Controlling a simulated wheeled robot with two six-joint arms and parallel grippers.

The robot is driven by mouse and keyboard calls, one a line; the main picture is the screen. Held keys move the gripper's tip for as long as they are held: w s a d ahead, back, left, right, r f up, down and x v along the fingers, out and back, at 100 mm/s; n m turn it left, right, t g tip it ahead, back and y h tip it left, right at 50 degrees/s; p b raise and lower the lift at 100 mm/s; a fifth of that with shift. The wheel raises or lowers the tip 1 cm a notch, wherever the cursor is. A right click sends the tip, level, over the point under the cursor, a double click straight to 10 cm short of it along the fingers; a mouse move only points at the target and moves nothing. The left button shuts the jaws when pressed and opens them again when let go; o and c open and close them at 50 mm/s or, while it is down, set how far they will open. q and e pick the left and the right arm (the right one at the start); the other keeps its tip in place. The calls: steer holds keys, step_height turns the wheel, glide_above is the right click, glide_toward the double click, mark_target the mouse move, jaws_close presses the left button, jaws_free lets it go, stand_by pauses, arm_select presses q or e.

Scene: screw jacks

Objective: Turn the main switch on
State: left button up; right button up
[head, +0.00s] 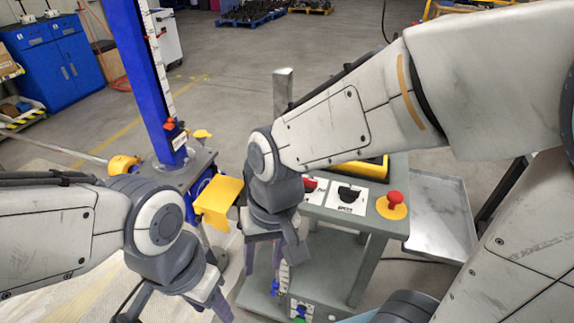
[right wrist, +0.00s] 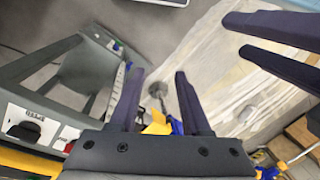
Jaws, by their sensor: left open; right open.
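The grey control stand (head: 385,170) carries a black knob (head: 348,194) on a white plate and a red switch (head: 309,184) on another plate, partly hidden by my right arm. I cannot tell which control is the main switch. The black knob also shows in the right wrist view (right wrist: 27,130). A red mushroom button (head: 394,198) sits on a yellow base. My right gripper (head: 264,262) is open and empty, pointing down left of the stand's top. My left gripper (head: 213,311) is open, lower left, partly cut off; its fingers show in the right wrist view (right wrist: 275,47).
A small panel (head: 301,308) with blue and green parts sits low on the stand. A blue column (head: 143,75) with a yellow plate (head: 218,197) stands left of my right gripper. A metal tray (head: 440,215) is right of the stand. A blue cabinet (head: 55,60) stands farther back.

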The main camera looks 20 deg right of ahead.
steer(key=w+d+r+m+y+p, duration=0.1)
steer(key=w+d+r+m+p, duration=0.1)
steer(key=w+m, duration=0.3)
steer(key=w+d+r+m+p, duration=0.3)
steer(key=w+m, duration=0.2)
steer(key=m+t+y+p, duration=0.1)
steer(key=m+t+p, duration=0.35)
steer(key=m, duration=1.05)
glide_toward(308, 179)
arm_select(q)
step_height(308, 179, up, 13)
steer(key=p, duration=0.1)
arm_select(e)
steer(key=shift+g, duration=0.85)
steer(key=x, duration=0.3)
steer(key=w+x, duration=0.1)
steer(key=x, duration=0.5)
steer(key=shift+w+a+r, duration=0.1)
steer(key=shift+w+r, duration=0.15)
steer(key=shift+c, duration=0.3)
jaws_close()
